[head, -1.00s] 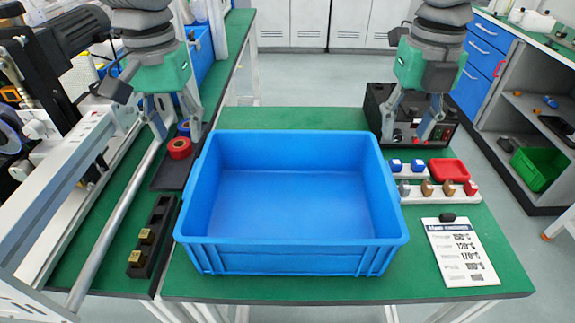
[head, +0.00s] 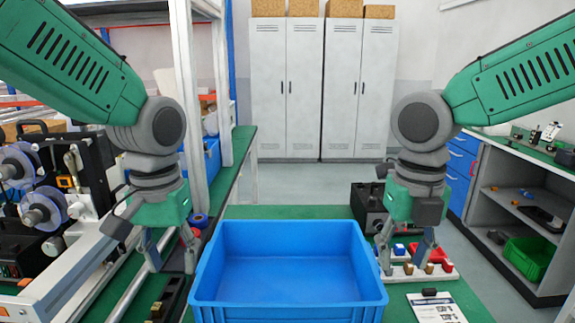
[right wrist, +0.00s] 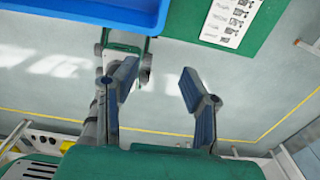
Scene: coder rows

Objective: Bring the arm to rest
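My left gripper (head: 172,262) hangs from the left arm, left of the blue crate, with its fingers apart and nothing between them. My right gripper (head: 402,262) hangs right of the crate, fingers apart and empty, in front of the small block rows. The right wrist view also shows the right gripper (right wrist: 159,92) with its two blue-padded fingers spread and nothing between them. Both arms hang bent at the elbow with the grippers pointing down.
The blue crate (head: 290,295) looks empty on the green table (head: 272,211). A black box (head: 367,204) and a white rack of blocks (head: 400,270) stand to the right, with a printed sheet (head: 436,306) in front. A machine (head: 70,165) stands at left; lockers (head: 320,90) are behind.

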